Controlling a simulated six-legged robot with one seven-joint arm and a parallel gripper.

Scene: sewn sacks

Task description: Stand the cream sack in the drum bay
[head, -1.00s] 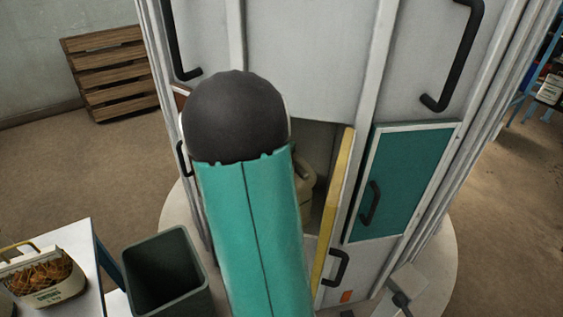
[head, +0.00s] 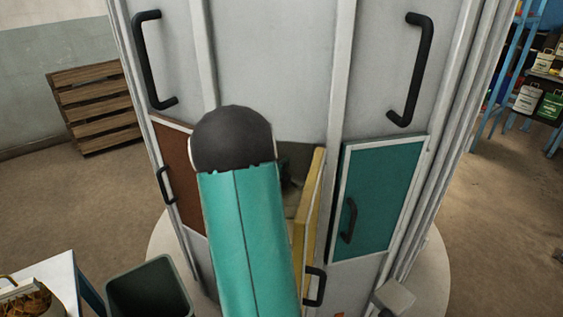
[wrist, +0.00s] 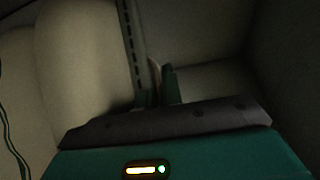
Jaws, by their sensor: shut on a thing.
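The drum (head: 270,60) is a tall grey cabinet with handles. Its low bay stands open, with a yellow-edged door (head: 312,205) swung out on the right. My teal arm reaches to this opening and covers part of it. In the wrist view my gripper (wrist: 160,88) is shut, its fingertips at the dark stitched edge of the cream sack (wrist: 85,55), which fills the left of that view and looks roughly upright. The sack's base is hidden behind my gripper, so I cannot tell whether it touches the bay floor. In the head view my arm and the door hide most of the sack.
A teal door (head: 380,195) is right of the bay and a brown door (head: 180,170) left, both shut. A dark green bin (head: 150,290) and a white table (head: 62,275) stand at lower left. Dark bay walls (wrist: 285,60) are close on the wrist view's right.

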